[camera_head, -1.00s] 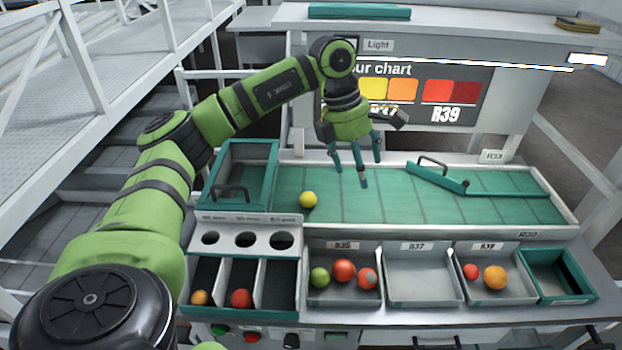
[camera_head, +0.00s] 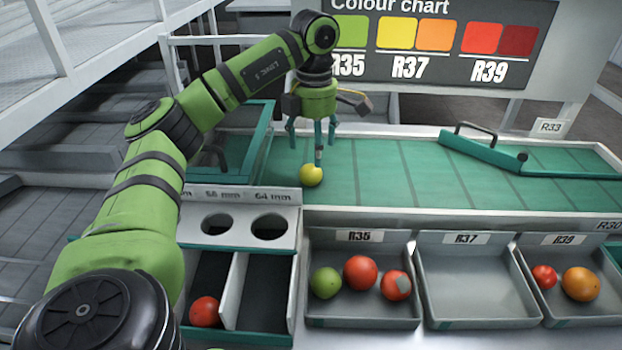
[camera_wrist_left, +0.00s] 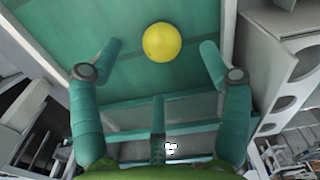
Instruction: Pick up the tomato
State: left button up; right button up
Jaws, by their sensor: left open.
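A yellow tomato (camera_head: 311,174) lies on the green belt at its left end, beside the green-rimmed bin. In the left wrist view the tomato (camera_wrist_left: 162,42) is ahead of the fingertips and a little above the middle. My left gripper (camera_head: 314,140) is open and empty, pointing down just above and behind the tomato. In the left wrist view its teal fingers (camera_wrist_left: 160,70) are spread, with the tomato beyond them and no visible contact. My right gripper is in no view.
Grey trays R35 (camera_head: 320,310), R37 (camera_head: 470,312) and R39 (camera_head: 558,315) stand in front of the belt (camera_head: 400,175); R37 is empty. A sizing board with holes (camera_head: 240,205) is at front left. A green diverter bar (camera_head: 480,150) crosses the belt at right.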

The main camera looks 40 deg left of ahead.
aim_at(311, 166)
pick_arm(q)
jog(key=shift+s+f+p, duration=0.25)
jog(key=shift+f+p, duration=0.05)
jog(key=shift+f, duration=0.95)
jog(key=f, duration=0.3)
jog(key=shift+a+f, duration=0.3)
jog(key=shift+f, duration=0.2)
jog(key=c, duration=0.9)
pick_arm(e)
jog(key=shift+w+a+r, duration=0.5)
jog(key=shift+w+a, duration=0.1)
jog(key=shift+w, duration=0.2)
